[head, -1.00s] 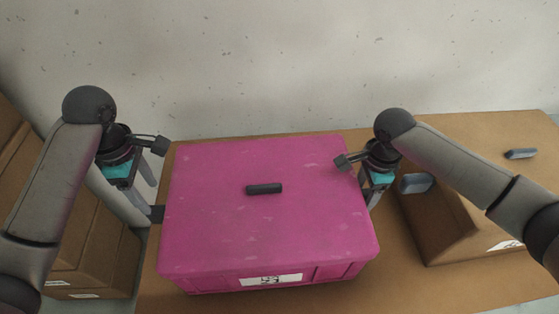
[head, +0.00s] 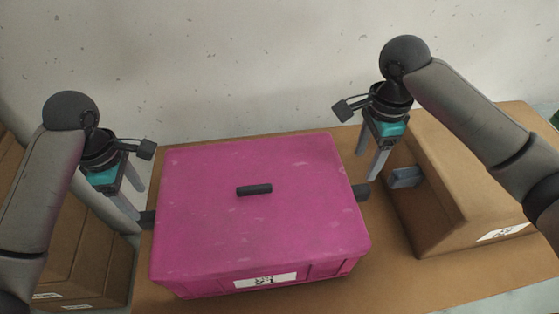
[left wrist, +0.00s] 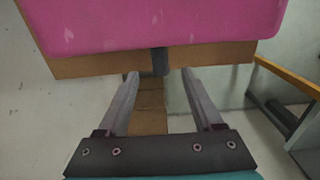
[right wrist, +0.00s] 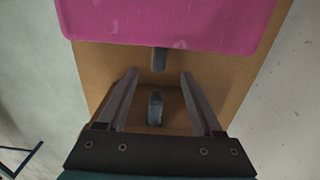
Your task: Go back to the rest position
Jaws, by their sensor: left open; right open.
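A magenta lidded box (head: 262,215) sits on the brown table, with a dark handle (head: 254,189) on its lid and a white label on its front. My left gripper (head: 138,203) is open at the box's left side, close to the dark side handle (head: 147,219). In the left wrist view that handle (left wrist: 160,61) shows just beyond and between the fingertips, not gripped. My right gripper (head: 367,166) is open and raised above the box's right side handle (head: 361,192). In the right wrist view this handle (right wrist: 159,59) lies beyond the open, empty fingers.
A brown carton (head: 455,185) with a grey handle (head: 405,177) stands on the table (head: 400,285) to the right of the box. Stacked brown cartons (head: 85,250) stand at the far left. A pale wall (head: 240,60) rises behind the table.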

